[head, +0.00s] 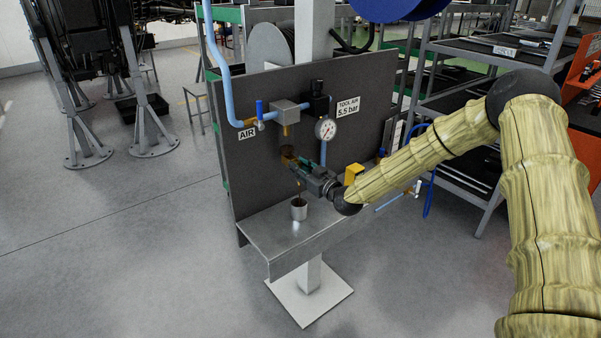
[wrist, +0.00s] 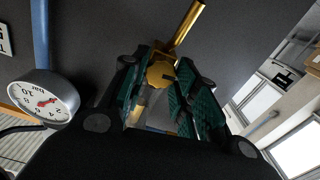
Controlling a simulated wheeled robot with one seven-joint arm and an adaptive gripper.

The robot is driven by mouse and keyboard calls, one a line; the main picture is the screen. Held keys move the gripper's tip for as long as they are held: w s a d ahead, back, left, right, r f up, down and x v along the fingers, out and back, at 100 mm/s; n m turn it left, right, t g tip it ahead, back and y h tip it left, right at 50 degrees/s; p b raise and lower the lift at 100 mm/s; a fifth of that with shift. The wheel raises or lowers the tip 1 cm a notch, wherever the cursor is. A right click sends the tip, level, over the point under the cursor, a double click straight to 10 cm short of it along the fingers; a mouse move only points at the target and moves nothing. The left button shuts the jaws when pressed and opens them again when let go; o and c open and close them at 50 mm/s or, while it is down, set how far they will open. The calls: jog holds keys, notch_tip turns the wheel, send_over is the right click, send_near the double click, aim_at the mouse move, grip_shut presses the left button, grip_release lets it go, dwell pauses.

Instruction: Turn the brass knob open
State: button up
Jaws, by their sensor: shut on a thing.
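The brass knob (wrist: 160,75) sits between the fingertips of my gripper in the wrist view, with a brass pipe (wrist: 190,22) running up and away behind it. In the head view the knob (head: 287,156) is small and partly hidden by my gripper (head: 297,164), below the grey box on the dark panel. My gripper (wrist: 158,84) is shut on the knob, with its green-padded fingers on either side. The turn angle of the knob is hard to read.
The dark panel (head: 370,125) carries a pressure gauge (head: 325,129), a blue-handled valve (head: 259,109) and a blue hose (head: 222,75). Below, a metal shelf (head: 275,240) holds a metal cup (head: 298,209) just under my gripper. A yellow block (head: 353,173) is close to my wrist.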

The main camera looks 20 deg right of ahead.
jog(key=n+b, duration=0.9)
jog(key=b, duration=0.1)
jog(key=shift+a+f+n+b, duration=0.1)
jog(key=shift+f+n+b, duration=0.05)
jog(key=shift+n+b, duration=0.2)
dwell(0.3)
jog(key=o, duration=1)
jog(key=shift+s, duration=0.1)
jog(key=v, duration=1.2)
